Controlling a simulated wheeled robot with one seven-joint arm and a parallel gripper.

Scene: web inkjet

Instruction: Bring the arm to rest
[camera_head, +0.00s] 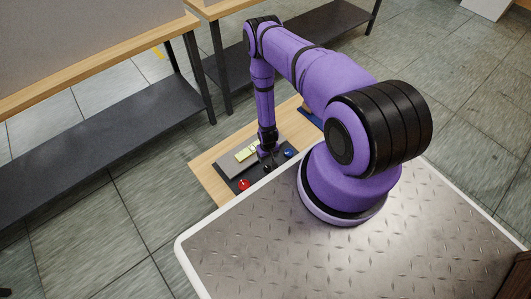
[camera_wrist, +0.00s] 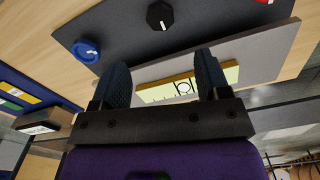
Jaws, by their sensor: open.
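My purple arm reaches over from the metal deck, and its gripper (camera_head: 266,150) points down above a dark control panel (camera_head: 234,185) on a wooden table. In the wrist view my gripper (camera_wrist: 165,75) is open, with its two dark fingers apart and nothing held between them. A yellow-edged display (camera_wrist: 185,86) on a raised grey block (camera_wrist: 262,60) lies beyond and between the fingers. Whether the fingertips touch the block cannot be told.
The panel bears a red button (camera_head: 243,185), a blue knob (camera_head: 289,153), also seen in the wrist view (camera_wrist: 85,51), and a black knob (camera_wrist: 160,15). A small box (camera_wrist: 45,122) lies left of my gripper. Dark-shelved benches (camera_head: 100,125) stand behind.

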